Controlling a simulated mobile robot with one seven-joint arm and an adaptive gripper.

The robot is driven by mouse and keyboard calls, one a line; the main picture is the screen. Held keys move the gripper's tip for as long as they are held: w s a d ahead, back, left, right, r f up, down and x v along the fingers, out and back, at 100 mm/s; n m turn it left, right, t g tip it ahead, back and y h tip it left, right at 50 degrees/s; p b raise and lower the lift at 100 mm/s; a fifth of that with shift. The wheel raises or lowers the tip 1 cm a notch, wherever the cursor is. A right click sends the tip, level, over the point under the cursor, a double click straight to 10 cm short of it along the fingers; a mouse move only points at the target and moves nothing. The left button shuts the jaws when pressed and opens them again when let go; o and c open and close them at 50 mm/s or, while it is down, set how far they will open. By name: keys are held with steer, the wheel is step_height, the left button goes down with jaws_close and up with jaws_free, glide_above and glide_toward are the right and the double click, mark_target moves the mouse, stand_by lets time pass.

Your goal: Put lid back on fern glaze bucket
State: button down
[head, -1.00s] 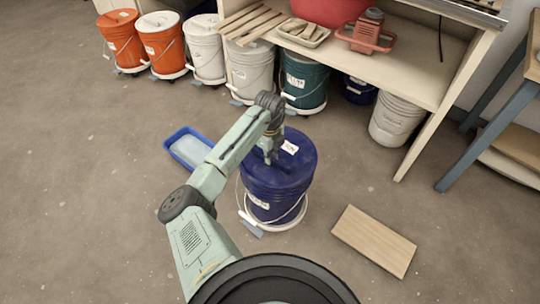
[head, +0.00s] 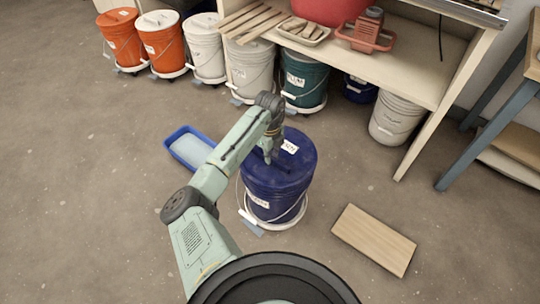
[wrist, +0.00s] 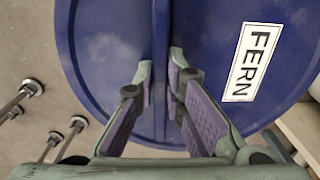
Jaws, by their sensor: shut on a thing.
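The blue lid (head: 299,163) has a white label that reads FERN in the wrist view (wrist: 90,45). A raised ridge runs across its middle. The blue glaze bucket (head: 282,204) stands upright below it on a white dolly (head: 290,224), with its wire handle hanging down and a small label on its side. My gripper (head: 269,158) is over the lid, and in the wrist view its fingers (wrist: 160,68) are closed on the ridge from both sides. The lid covers the bucket's mouth from above. I cannot tell whether it is fully seated or slightly raised.
A blue tray (head: 190,149) lies on the floor left of the bucket, and a wooden board (head: 374,240) lies to its right. Several other buckets, including a green one (head: 305,82), stand along and under the workbench (head: 405,82) behind. The floor at left is clear.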

steer(key=c, duration=1.6)
jaws_free()
steer(key=shift+o, duration=0.3)
steer(key=o, duration=0.4)
steer(key=shift+o, duration=0.2)
steer(key=shift+r+p, duration=2.9)
steer(key=shift+r, duration=0.65)
jaws_close()
